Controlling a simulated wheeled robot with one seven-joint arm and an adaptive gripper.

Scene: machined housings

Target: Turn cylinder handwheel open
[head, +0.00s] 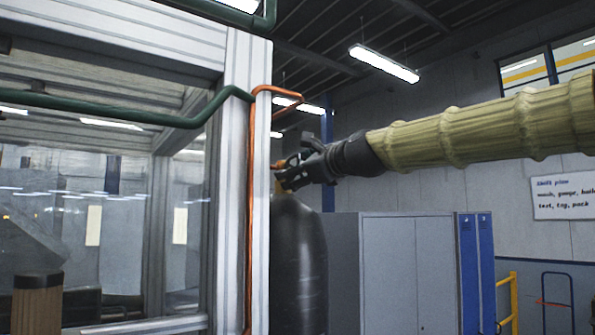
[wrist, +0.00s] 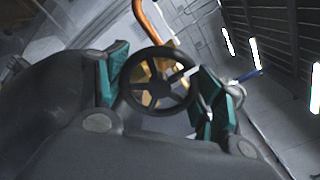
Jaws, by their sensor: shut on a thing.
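The dark gas cylinder (head: 298,265) stands upright beside the white frame post in the head view. Its black spoked handwheel (wrist: 157,80) shows in the wrist view, with a brass-coloured valve part (wrist: 148,98) behind it. My gripper (head: 284,173) is at the cylinder's top, and its teal-padded fingers (wrist: 160,85) lie on either side of the wheel's rim. The gripper is shut on the handwheel. In the head view the fingers largely hide the wheel.
An orange pipe (head: 250,200) runs down the white post (head: 235,160) close to the gripper and also shows in the wrist view (wrist: 150,20). A green pipe (head: 120,112) crosses the glazed enclosure on the left. Grey cabinets (head: 400,270) stand to the right of the cylinder.

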